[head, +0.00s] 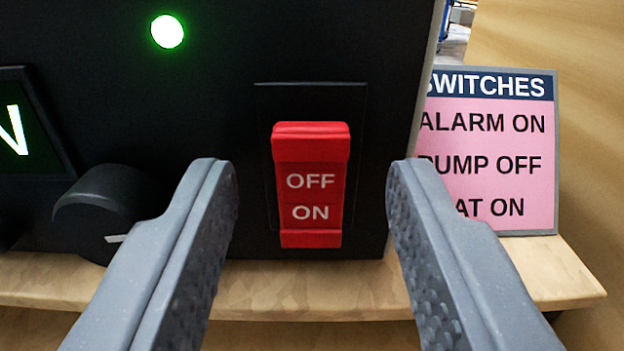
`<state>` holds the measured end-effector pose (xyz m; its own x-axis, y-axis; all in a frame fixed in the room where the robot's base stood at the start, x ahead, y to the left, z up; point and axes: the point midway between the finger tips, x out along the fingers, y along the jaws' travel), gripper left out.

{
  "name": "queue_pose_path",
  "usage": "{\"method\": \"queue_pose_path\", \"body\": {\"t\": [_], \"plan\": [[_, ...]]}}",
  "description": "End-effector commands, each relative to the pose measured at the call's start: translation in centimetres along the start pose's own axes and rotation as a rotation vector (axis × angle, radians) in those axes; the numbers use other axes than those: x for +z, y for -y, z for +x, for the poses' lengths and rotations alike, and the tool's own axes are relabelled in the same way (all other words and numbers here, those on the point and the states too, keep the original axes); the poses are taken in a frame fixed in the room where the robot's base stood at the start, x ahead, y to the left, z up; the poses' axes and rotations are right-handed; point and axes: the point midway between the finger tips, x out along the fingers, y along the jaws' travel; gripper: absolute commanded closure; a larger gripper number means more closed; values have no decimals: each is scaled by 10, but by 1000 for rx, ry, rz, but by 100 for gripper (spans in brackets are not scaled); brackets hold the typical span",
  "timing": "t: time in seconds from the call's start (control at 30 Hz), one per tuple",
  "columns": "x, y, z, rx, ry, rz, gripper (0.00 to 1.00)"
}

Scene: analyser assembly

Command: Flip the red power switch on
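The red power switch (310,185) is a rocker on the black front panel (230,110), in the middle of the head view. It bears the word OFF above the word ON in pale letters. Its top end looks broad and seems to stand out from the panel; I cannot tell for certain which end is pressed in. My gripper (312,175) is open, with one grey finger on each side of the switch. Nothing is between the fingers except the view of the switch, and neither finger visibly touches it.
A green lamp (168,32) glows on the panel. A black knob (108,210) is left of my left finger, below a display (25,130) with green-white lettering. A pink SWITCHES sign (490,150) stands at the right, partly behind my right finger. A wooden shelf (290,285) runs below.

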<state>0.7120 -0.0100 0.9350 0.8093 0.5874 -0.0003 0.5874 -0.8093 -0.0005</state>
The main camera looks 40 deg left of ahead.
Motion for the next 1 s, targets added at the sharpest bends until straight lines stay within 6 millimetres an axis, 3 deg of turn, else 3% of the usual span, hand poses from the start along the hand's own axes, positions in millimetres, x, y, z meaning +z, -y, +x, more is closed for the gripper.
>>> {"method": "queue_pose_path", "body": {"t": [0.17,0.3,0.53,1.0], "plan": [[0,0,0,0,0,0,60],[0,0,0,-1,0,-1,99],[1,1,0,-2,-17,2,100],[7,1,1,-3,-229,1,100]]}}
